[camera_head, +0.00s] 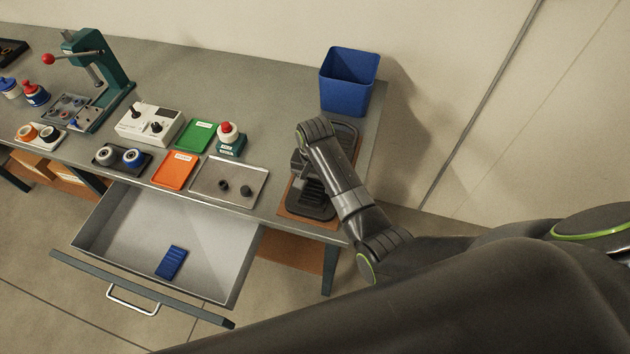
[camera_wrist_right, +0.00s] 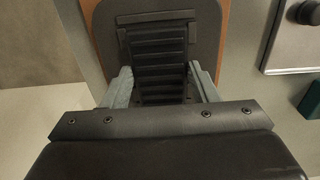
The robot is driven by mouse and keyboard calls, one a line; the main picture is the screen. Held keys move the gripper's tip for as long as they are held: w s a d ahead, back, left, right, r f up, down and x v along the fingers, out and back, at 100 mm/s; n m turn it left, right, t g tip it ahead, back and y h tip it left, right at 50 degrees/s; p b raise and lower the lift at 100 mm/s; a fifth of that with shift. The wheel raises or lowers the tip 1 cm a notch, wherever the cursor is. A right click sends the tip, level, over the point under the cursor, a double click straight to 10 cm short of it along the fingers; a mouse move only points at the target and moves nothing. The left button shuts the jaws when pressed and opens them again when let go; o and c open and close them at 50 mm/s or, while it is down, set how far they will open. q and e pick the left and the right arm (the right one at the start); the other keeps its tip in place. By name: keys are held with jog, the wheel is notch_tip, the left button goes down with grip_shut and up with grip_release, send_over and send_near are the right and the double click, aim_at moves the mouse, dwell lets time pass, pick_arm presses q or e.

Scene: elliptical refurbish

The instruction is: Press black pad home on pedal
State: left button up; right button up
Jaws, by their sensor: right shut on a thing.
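The black pedal (camera_head: 325,211) stands on a brown board at the right end of the bench. The black pad (camera_wrist_right: 160,70), with cross ribs, lies over the pedal in the right wrist view. My right gripper (camera_wrist_right: 162,88) has one pale finger at each side of the pad and is shut on it. In the head view my right gripper (camera_head: 300,167) is over the pedal, and my wrist partly hides both. I cannot tell whether the pad is fully seated. My left gripper is not in view.
A blue bin (camera_head: 346,85) stands behind the pedal. An open drawer (camera_head: 130,230) holding a blue item (camera_head: 171,262) juts out in front. Green and orange trays and a press stand farther left.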

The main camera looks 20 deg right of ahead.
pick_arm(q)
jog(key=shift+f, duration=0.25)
pick_arm(e)
jog(key=shift+f, duration=0.65)
dwell(0.4)
jog(key=o, duration=1.1)
jog(key=shift+r, duration=0.1)
